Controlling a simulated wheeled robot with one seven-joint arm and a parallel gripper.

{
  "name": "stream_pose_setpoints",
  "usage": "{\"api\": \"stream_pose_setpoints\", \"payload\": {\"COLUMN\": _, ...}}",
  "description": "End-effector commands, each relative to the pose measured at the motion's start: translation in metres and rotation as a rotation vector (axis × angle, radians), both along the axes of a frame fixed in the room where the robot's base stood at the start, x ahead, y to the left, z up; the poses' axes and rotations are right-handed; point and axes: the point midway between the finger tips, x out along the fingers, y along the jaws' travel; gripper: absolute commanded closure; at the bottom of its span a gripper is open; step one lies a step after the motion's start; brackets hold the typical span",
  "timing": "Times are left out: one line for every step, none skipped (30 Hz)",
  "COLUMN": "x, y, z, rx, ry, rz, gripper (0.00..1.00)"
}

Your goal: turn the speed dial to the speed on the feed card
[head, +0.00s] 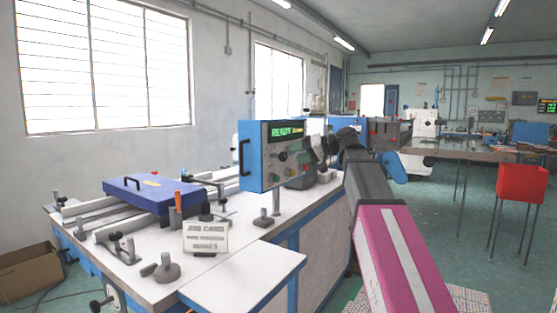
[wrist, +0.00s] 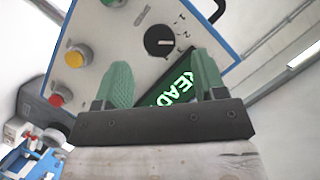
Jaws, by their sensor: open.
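The speed dial (wrist: 159,40) is a round black knob with a white pointer line on the pale control panel (wrist: 115,30). Small marks sit beside it; which one it points at is too small to tell. The dial also shows in the head view (head: 283,156). My gripper (wrist: 163,62) is open, its green fingertips apart and empty. In the wrist view the dial appears beyond the fingertips, between them; I see no contact. The job card (head: 206,237) stands on the white table; its last line seems to read "SPEED 3", though the print is blurred.
The panel's green display (wrist: 175,88) reads READY. Green, red and yellow buttons (wrist: 73,59) sit beside the dial. A blue clamp plate (head: 155,192) and metal knobs lie on the white table (head: 245,275). A red bin (head: 521,184) stands at the right.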

Motion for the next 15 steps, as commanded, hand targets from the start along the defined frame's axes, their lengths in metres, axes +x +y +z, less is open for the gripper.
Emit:
{"api": "stream_pose_setpoints", "payload": {"x": 0.003, "y": 0.01, "z": -0.003, "rx": -0.001, "ry": 0.001, "rz": 0.003, "gripper": 0.36}}
{"api": "stream_pose_setpoints", "payload": {"x": 0.004, "y": 0.015, "z": -0.004, "rx": -0.001, "ry": 0.001, "rz": 0.003, "gripper": 0.36}}
{"api": "stream_pose_setpoints", "payload": {"x": 0.006, "y": 0.021, "z": -0.007, "rx": -0.001, "ry": 0.001, "rz": 0.002, "gripper": 0.36}}
{"api": "stream_pose_setpoints", "payload": {"x": 0.007, "y": 0.027, "z": -0.008, "rx": -0.001, "ry": 0.001, "rz": 0.001, "gripper": 0.36}}
{"api": "stream_pose_setpoints", "payload": {"x": 0.009, "y": 0.032, "z": -0.01, "rx": -0.001, "ry": 0.001, "rz": 0.003, "gripper": 0.36}}
{"api": "stream_pose_setpoints", "payload": {"x": 0.011, "y": 0.038, "z": -0.012, "rx": -0.001, "ry": 0.002, "rz": 0.002, "gripper": 0.36}}
{"api": "stream_pose_setpoints", "payload": {"x": 0.012, "y": 0.042, "z": -0.014, "rx": -0.001, "ry": 0.002, "rz": 0.001, "gripper": 0.36}}
{"api": "stream_pose_setpoints", "payload": {"x": 0.013, "y": 0.047, "z": -0.015, "rx": -0.001, "ry": 0.002, "rz": 0.001, "gripper": 0.36}}
{"api": "stream_pose_setpoints", "payload": {"x": 0.014, "y": 0.052, "z": -0.017, "rx": 0.0, "ry": 0.002, "rz": 0.002, "gripper": 0.36}}
{"api": "stream_pose_setpoints", "payload": {"x": 0.015, "y": 0.056, "z": -0.018, "rx": -0.001, "ry": 0.002, "rz": 0.002, "gripper": 0.36}}
{"api": "stream_pose_setpoints", "payload": {"x": 0.016, "y": 0.059, "z": -0.019, "rx": -0.001, "ry": 0.002, "rz": 0.001, "gripper": 0.36}}
{"api": "stream_pose_setpoints", "payload": {"x": 0.017, "y": 0.062, "z": -0.02, "rx": 0.0, "ry": 0.001, "rz": 0.0, "gripper": 0.36}}
{"api": "stream_pose_setpoints", "payload": {"x": 0.018, "y": 0.065, "z": -0.021, "rx": -0.001, "ry": 0.0, "rz": 0.0, "gripper": 0.36}}
{"api": "stream_pose_setpoints", "payload": {"x": 0.019, "y": 0.067, "z": -0.021, "rx": -0.001, "ry": 0.0, "rz": 0.0, "gripper": 0.36}}
{"api": "stream_pose_setpoints", "payload": {"x": 0.019, "y": 0.07, "z": -0.022, "rx": -0.001, "ry": 0.0, "rz": 0.0, "gripper": 0.36}}
